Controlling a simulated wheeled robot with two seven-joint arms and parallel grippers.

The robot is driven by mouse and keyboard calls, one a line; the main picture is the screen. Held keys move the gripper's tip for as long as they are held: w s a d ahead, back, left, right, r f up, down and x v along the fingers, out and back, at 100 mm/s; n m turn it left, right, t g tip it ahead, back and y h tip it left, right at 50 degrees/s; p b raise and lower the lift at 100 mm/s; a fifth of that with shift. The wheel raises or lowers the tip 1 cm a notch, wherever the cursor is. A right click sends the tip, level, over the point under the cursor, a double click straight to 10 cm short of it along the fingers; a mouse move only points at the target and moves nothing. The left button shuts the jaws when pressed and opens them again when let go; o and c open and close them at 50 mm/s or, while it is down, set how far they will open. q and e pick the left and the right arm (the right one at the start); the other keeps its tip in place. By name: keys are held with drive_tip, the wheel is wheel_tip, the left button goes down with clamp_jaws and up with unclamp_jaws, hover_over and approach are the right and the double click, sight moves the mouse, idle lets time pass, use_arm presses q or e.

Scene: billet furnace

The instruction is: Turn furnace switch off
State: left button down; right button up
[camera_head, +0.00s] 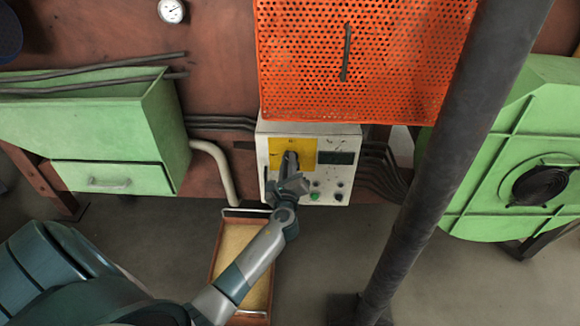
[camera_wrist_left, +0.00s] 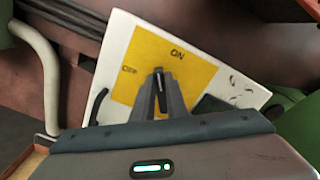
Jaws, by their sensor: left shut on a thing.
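The furnace switch (camera_wrist_left: 163,88) is on a yellow plate (camera_head: 302,144) on the front of a white control box (camera_head: 346,142). The plate reads ON at its top and OFF at its left in the left wrist view (camera_wrist_left: 196,72). My left gripper (camera_head: 291,160) reaches the plate from below. In the left wrist view its two fingers (camera_wrist_left: 160,92) are shut on the switch. The fingers hide most of the switch, so its exact setting is hard to tell. My right gripper is not in view.
An orange perforated guard (camera_head: 300,60) is above the box. A dark diagonal pole (camera_head: 440,160) stands to the right. Green housings stand at left (camera_head: 100,130) and right (camera_head: 480,190). A shallow tray (camera_head: 224,250) lies below the box. A green button (camera_head: 315,196) is beside the gripper.

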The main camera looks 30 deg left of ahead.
use_arm(q)
drive_tip(key=shift+s+a+f+n+b, duration=0.1)
drive_tip(key=shift+f+n+b, duration=0.2)
drive_tip(key=shift+n+b, duration=1.2)
drive_tip(key=shift+s+a+f+n+b, duration=0.2)
drive_tip(key=shift+n+b, duration=0.55)
drive_tip(key=shift+n, duration=1.55)
drive_tip(key=shift+w+a+f+n+b, duration=0.1)
drive_tip(key=shift+f+n+b, duration=0.25)
drive_tip(key=shift+n+b, duration=1.15)
use_arm(e)
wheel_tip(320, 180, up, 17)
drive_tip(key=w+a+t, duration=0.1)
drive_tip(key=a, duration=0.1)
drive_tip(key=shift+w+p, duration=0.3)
drive_tip(key=shift+p, duration=0.1)
use_arm(q)
drive_tip(key=shift+n, duration=0.4)
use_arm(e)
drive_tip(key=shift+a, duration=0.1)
use_arm(q)
drive_tip(key=c, duration=1.8)
unclamp_jaws()
drive_tip(key=shift+o, duration=0.2)
drive_tip(key=shift+s, duration=0.1)
